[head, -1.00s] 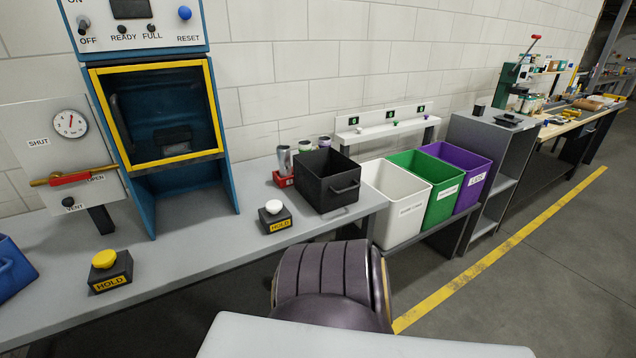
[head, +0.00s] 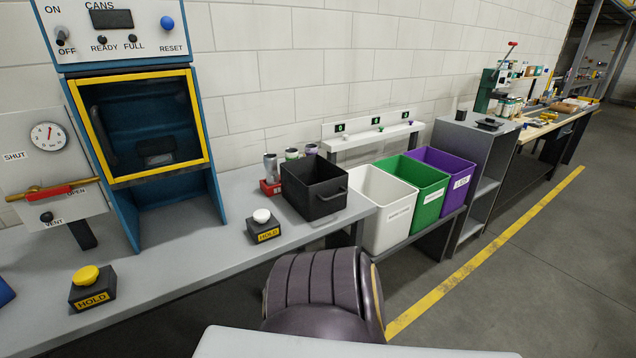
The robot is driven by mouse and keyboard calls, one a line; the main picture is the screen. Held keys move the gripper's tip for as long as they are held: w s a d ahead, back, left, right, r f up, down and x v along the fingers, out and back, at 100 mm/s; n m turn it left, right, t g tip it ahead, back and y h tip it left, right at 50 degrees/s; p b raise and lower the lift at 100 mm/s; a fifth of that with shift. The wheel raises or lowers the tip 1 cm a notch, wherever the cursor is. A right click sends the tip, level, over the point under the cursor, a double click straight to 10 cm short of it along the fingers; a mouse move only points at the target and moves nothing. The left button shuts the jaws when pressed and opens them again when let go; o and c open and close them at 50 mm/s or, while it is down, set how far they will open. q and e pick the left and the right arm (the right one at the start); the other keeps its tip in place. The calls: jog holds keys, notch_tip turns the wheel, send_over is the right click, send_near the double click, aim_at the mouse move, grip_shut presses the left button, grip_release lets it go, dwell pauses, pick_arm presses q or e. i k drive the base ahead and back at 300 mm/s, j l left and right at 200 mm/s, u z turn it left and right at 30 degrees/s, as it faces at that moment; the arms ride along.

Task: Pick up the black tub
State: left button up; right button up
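The black tub (head: 312,195) is an open-topped box with a handle on its right side. It stands upright near the right end of the grey bench (head: 205,240), and I cannot see its floor clearly. Neither of my grippers shows in the head view, so I cannot see where they are relative to the tub.
White (head: 383,215), green (head: 428,190) and purple (head: 458,178) bins stand to the right. The floor beyond is clear.

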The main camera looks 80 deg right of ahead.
aim_at(316, 188)
jog(key=z, duration=0.45)
jog(key=i+z, duration=0.15)
jog(key=z, duration=0.7)
jog(key=i+j+z, duration=0.1)
jog(key=z, duration=0.3)
jog(key=j+z, duration=0.1)
jog(key=z, duration=0.35)
jog(key=i+j+z, duration=0.1)
jog(key=z, duration=0.35)
jog(key=j+z, duration=0.1)
jog(key=z, duration=0.3)
